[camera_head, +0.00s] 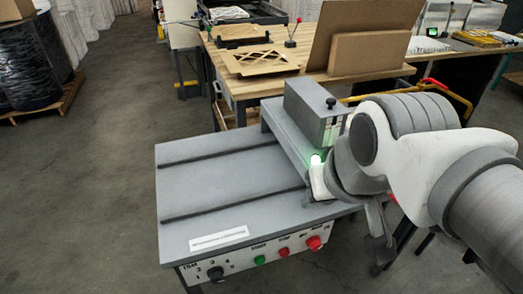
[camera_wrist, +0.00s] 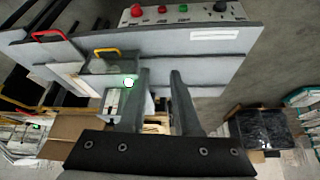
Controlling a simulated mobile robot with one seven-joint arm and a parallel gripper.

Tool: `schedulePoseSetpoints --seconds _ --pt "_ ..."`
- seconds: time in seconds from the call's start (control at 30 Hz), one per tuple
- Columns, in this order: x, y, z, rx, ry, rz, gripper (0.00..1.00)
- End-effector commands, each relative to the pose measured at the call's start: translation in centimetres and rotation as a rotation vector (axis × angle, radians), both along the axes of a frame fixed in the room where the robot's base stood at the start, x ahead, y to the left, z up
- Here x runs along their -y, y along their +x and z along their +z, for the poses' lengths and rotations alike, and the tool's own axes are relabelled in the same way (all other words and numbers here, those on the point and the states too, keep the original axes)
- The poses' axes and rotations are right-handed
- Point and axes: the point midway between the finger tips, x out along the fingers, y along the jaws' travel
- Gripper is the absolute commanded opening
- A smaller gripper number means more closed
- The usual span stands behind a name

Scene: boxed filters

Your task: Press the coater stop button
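The coater is a grey flat-topped machine (camera_head: 225,190) with a white front panel (camera_head: 235,266). On that panel are a small red button (camera_head: 283,252), which appears to be the stop, a green button (camera_head: 259,260) to its left and a larger red button (camera_head: 314,243) to its right. In the wrist view the panel is upside down at the top, with the small red button (camera_wrist: 161,9) between the large red and green ones. My gripper (camera_wrist: 159,71) is open and empty, its fingers apart and clear of the buttons. My arm covers the coater's right end in the head view.
A black knob (camera_head: 215,273) is left of the green button. A grey box-like housing (camera_head: 314,112) stands on the coater's bridge. A wooden table (camera_head: 262,85) with cardboard pieces is behind. Red and yellow handles (camera_wrist: 107,51) are at the coater's end.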

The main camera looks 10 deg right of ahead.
Motion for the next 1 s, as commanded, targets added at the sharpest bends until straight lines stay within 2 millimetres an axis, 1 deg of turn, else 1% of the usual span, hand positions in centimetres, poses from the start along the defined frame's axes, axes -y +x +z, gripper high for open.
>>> schedulePoseSetpoints --seconds 0.03,0.13,0.17,1.0 --pt "0.00 0.00 0.00 0.000 0.000 0.000 0.20" --pt "0.00 0.00 0.00 0.000 0.000 0.000 0.02" --pt "0.00 0.00 0.00 0.000 0.000 0.000 0.00" --pt "0.00 0.00 0.00 0.000 0.000 0.000 0.00"
